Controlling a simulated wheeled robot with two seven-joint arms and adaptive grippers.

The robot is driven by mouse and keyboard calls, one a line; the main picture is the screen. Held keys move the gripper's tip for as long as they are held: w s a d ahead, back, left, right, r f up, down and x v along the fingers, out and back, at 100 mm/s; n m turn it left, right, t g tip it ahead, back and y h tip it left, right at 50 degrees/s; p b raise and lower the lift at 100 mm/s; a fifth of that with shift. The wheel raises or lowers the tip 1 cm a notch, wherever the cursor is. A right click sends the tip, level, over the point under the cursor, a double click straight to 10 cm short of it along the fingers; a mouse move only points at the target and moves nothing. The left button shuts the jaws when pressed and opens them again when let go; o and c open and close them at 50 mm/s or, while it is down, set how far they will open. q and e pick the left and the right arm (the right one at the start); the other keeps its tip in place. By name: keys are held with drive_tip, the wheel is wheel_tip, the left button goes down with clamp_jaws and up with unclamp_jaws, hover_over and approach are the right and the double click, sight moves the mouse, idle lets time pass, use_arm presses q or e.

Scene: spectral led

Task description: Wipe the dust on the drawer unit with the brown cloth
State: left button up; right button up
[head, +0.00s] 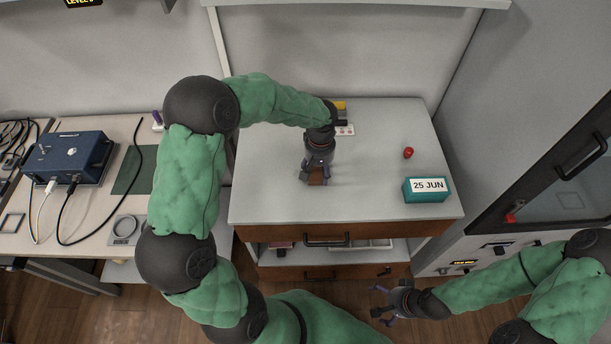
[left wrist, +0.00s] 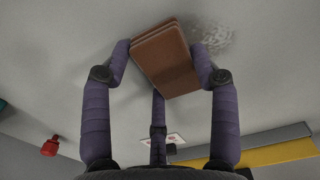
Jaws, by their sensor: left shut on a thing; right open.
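The brown cloth (left wrist: 166,60) is a folded brown block in the left wrist view, held between the fingers of my left gripper (left wrist: 165,62). In the head view the cloth (head: 317,177) shows just below my left gripper (head: 316,174), over the middle of the white top of the drawer unit (head: 265,195). I cannot tell whether the cloth touches the top. A speckled grey dust patch (left wrist: 213,38) lies right beside the cloth in the left wrist view. In the head view the dust is not distinguishable. My right gripper (head: 385,300) is open and empty, low in front of the drawer unit.
A teal calendar block (head: 427,190) reading 25 JUN stands at the top's front right. A small red object (head: 408,152) lies behind it. A yellow and grey item (head: 341,108) and a white card (head: 345,130) lie at the back. A workbench (head: 90,210) with a blue box (head: 70,157) stands left.

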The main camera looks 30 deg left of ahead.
sight(299, 171)
use_arm(q)
drive_tip(key=shift+s, duration=0.1)
idle(0.5)
drive_tip(key=shift+s+a, duration=0.35)
drive_tip(key=shift+a, duration=0.3)
drive_tip(key=shift+s+a, duration=0.4)
drive_tip(key=shift+a, duration=0.25)
drive_tip(key=shift+s+a, duration=0.35)
drive_tip(key=shift+a, duration=0.3)
drive_tip(key=shift+s+a+f, duration=0.15)
drive_tip(key=shift+s+a, duration=0.15)
drive_tip(key=shift+a, duration=0.1)
drive_tip(key=shift+s, duration=0.1)
drive_tip(key=shift+s+a, duration=0.1)
drive_tip(key=shift+p, duration=0.3)
drive_tip(key=shift+w+d, duration=0.7)
drive_tip(key=shift+d, duration=0.25)
drive_tip(key=shift+w+d, duration=0.7)
drive_tip(key=shift+d, duration=0.25)
